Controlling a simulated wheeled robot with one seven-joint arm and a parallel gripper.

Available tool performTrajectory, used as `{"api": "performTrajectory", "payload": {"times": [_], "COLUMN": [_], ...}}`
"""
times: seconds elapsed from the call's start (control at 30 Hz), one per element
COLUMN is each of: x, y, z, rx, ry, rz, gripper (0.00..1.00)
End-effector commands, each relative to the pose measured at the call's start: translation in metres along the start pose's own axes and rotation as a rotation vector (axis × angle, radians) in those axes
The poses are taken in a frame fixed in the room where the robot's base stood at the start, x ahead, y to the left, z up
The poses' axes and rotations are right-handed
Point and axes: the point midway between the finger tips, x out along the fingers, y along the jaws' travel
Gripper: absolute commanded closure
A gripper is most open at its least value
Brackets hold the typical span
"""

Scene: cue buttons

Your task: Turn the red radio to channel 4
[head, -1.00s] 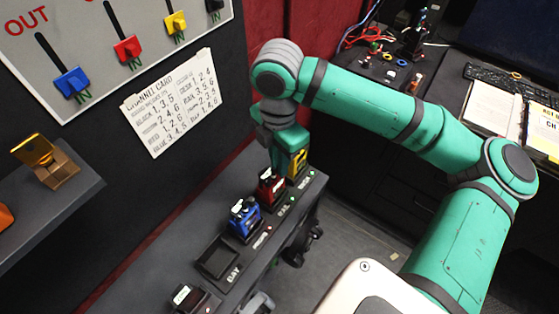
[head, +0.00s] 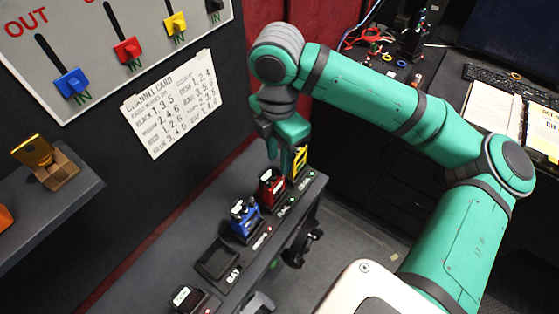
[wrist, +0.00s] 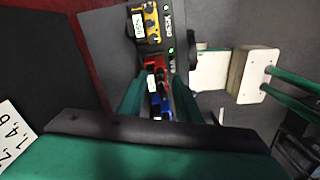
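The red radio (head: 271,190) stands in its bay on the dark bench, between the blue radio (head: 244,218) and the yellow radio (head: 300,162). My gripper (head: 280,160) is just above and behind the red radio, pointing down. In the wrist view its two green fingers (wrist: 157,98) are apart, with the red radio (wrist: 154,64) and the blue radio (wrist: 160,104) showing in the gap. Nothing is visibly held. The red radio's channel setting is too small to read.
A channel card (head: 172,102) hangs on the wall below a board of coloured sliders (head: 125,48). An empty bay (head: 218,258) and a black radio (head: 187,298) lie nearer along the bench. A gold object (head: 40,158) sits on the left shelf.

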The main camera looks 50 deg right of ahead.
Motion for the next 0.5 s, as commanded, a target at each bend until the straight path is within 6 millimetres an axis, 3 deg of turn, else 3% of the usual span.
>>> {"api": "performTrajectory", "payload": {"times": [0.3, 0.5], "x": [-0.059, -0.077], "y": [0.001, 0.0], "z": [0.0, 0.0], "rx": [0.001, 0.001], "ry": [0.0, 0.0], "rz": [0.002, 0.001], "gripper": [0.69, 0.69]}}
